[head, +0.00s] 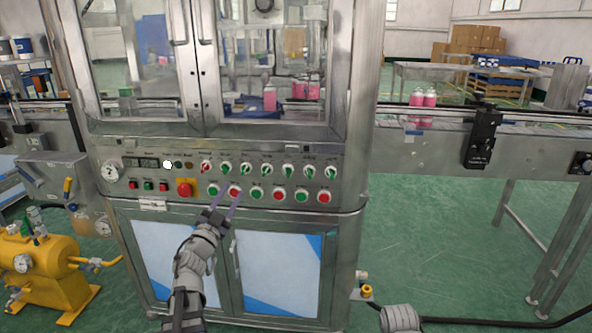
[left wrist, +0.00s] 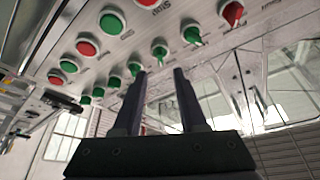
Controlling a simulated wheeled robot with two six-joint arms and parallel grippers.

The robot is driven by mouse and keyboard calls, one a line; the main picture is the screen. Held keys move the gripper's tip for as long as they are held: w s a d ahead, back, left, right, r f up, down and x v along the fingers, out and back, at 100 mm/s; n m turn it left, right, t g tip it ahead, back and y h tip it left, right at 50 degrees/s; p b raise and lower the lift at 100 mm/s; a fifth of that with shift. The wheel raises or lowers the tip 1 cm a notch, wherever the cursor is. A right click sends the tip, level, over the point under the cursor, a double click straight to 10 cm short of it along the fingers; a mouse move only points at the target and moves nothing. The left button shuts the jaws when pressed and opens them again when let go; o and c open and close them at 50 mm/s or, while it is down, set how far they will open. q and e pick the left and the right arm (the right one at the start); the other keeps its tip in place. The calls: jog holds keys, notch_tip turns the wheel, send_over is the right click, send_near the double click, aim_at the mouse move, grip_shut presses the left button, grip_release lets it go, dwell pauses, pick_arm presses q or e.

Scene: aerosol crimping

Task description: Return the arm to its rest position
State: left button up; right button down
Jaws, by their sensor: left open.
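My left arm comes up from the bottom of the head view. Its left gripper (head: 228,201) is in front of the control panel (head: 130,186) of the crimping machine, near the lower row of red and green buttons. The gripper's two dark fingers are apart with nothing between them. In the left wrist view the open fingers (left wrist: 160,73) point toward the panel with its buttons and green switches. Whether a fingertip touches the panel is unclear. My right gripper is not in view; only a grey part of my arm shows at the bottom right.
A red emergency button (head: 184,188) and a round gauge (head: 111,171) are on the panel's left. A yellow tank (head: 45,262) stands at left. A conveyor (head: 430,140) with pink bottles (head: 424,97) runs to the right. Green floor is open at right.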

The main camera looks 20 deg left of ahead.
pick_arm(q)
jog(key=w+d+f+n+g+y, duration=0.3)
jog(key=d+f+n+g, duration=0.6)
jog(key=d+f, duration=0.9)
jog(key=s+d+f+m+g+h, duration=0.1)
jog(key=s+d+f+m+g, duration=0.1)
jog(key=s+d+f+g, duration=0.35)
jog(key=s+d+f+m+g+h, duration=0.1)
jog(key=s+d+f+m+g, duration=0.15)
jog(key=s+d, duration=0.55)
jog(key=s+d+f+m+g, duration=0.25)
jog(key=s+d+g, duration=0.25)
jog(key=s, duration=0.3)
notch_tip(320, 180, up, 33)
jog(key=s+p, duration=0.1)
jog(key=p, duration=3.2)
jog(key=shift+s+d+f+h, duration=0.15)
jog(key=shift+s+d+h, duration=0.1)
jog(key=shift+d+h, duration=0.1)
